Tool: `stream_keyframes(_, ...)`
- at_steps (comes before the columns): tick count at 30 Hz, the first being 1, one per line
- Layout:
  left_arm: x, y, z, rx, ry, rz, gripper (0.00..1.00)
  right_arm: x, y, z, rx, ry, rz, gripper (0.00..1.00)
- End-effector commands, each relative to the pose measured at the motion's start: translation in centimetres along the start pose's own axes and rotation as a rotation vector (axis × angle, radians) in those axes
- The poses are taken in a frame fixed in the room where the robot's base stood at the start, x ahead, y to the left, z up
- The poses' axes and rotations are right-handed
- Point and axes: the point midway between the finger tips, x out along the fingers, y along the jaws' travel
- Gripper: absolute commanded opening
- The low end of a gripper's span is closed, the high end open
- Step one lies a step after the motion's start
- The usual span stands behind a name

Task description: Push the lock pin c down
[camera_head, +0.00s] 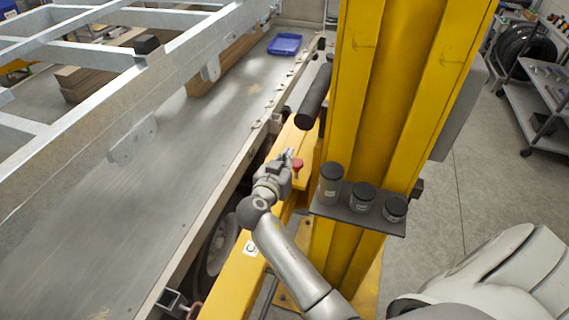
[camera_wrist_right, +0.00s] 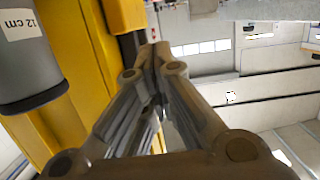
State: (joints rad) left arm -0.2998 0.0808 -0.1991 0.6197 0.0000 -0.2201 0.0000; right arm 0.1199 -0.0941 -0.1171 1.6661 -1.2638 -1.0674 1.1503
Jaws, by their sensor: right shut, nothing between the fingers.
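A red-headed pin (camera_head: 298,164) shows on the yellow beam, just right of my right gripper (camera_head: 289,155) in the head view. I cannot tell whether the gripper touches it, or how far down the pin sits. A white label with a C (camera_head: 250,248) is on the same beam, nearer to me. My right gripper is shut and empty; in the right wrist view its fingers (camera_wrist_right: 154,52) meet at the tips. The pin cannot be made out in the wrist view. My left gripper is not in view.
A yellow post (camera_head: 385,100) rises right of the gripper. Its small shelf (camera_head: 345,213) carries dark-lidded cylinders, one marked 12 cm (camera_wrist_right: 28,55) in the wrist view. A dark roller (camera_head: 315,95) lies ahead. The grey platform (camera_head: 150,215) is on the left, with a blue tray (camera_head: 285,44).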

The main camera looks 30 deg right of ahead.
Motion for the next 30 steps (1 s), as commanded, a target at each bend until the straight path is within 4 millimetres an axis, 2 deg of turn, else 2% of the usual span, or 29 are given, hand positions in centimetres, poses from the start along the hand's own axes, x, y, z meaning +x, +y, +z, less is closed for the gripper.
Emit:
stream_keyframes(3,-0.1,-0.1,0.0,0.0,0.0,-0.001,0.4,2.8,0.1,-0.2,-0.002,0.003,0.003,0.0)
stream_keyframes(8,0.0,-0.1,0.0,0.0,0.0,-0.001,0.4,6.1,0.1,-0.1,-0.001,0.002,0.003,0.0)
stream_keyframes(9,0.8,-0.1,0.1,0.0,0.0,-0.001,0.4,6.1,0.1,1.4,-0.004,-0.002,0.001,0.0)
stream_keyframes(15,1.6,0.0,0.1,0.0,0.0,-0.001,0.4,6.5,0.0,3.5,-0.001,-0.001,0.0,0.0)
stream_keyframes(30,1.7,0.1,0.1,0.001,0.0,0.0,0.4,6.6,0.0,4.0,0.0,-0.001,0.0,0.0)
